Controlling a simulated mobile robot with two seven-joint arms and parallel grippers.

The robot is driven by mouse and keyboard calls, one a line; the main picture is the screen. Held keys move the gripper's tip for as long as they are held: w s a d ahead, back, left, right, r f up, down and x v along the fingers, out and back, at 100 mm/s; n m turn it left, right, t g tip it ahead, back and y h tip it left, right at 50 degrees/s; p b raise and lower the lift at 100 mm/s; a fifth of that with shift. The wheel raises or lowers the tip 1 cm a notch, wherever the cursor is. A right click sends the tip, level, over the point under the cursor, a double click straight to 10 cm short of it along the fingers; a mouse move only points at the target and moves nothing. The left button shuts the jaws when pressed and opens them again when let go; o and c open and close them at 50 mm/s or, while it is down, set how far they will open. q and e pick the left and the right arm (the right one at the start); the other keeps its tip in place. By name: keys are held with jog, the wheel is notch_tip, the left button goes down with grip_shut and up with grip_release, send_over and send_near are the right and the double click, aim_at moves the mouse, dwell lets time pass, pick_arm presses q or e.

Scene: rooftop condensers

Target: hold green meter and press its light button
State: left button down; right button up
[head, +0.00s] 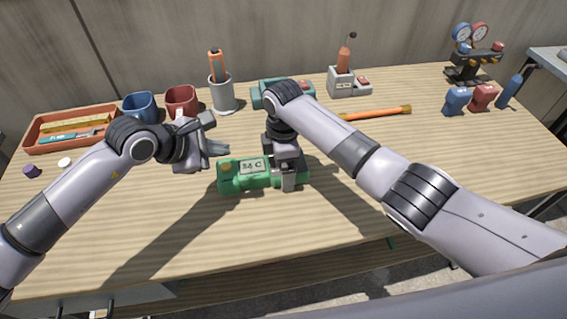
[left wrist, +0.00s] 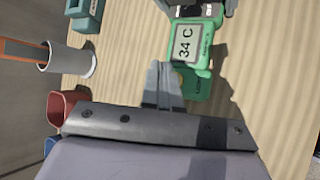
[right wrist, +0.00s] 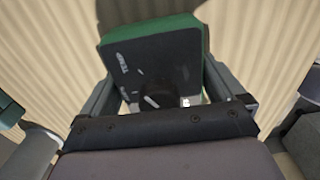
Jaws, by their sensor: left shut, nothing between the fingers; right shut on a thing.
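The green meter (head: 230,184) is above the table's front middle, its display (head: 250,166) reading "34 C". My right gripper (head: 287,180) is shut on its right end. My left gripper (head: 222,148) is shut and empty, just beyond the meter's left end. In the left wrist view its closed fingertips (left wrist: 160,68) point at the meter (left wrist: 206,58), close to the end below the display. A small yellowish spot shows by the fingertips; I cannot tell whether they touch it.
An orange tray (head: 36,135) is at left, gauges (head: 472,50) at far right. The front table is clear.

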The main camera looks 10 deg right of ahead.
aim_at(237, 161)
pick_arm(q)
jog(key=shift+f, duration=1.3)
jog(key=shift+f, duration=0.1)
dwell(1.0)
jog(key=shift+f, duration=0.3)
dwell(0.4)
jog(key=shift+r, duration=0.45)
jog(key=shift+r, duration=0.1)
jog(key=shift+r, duration=2.9)
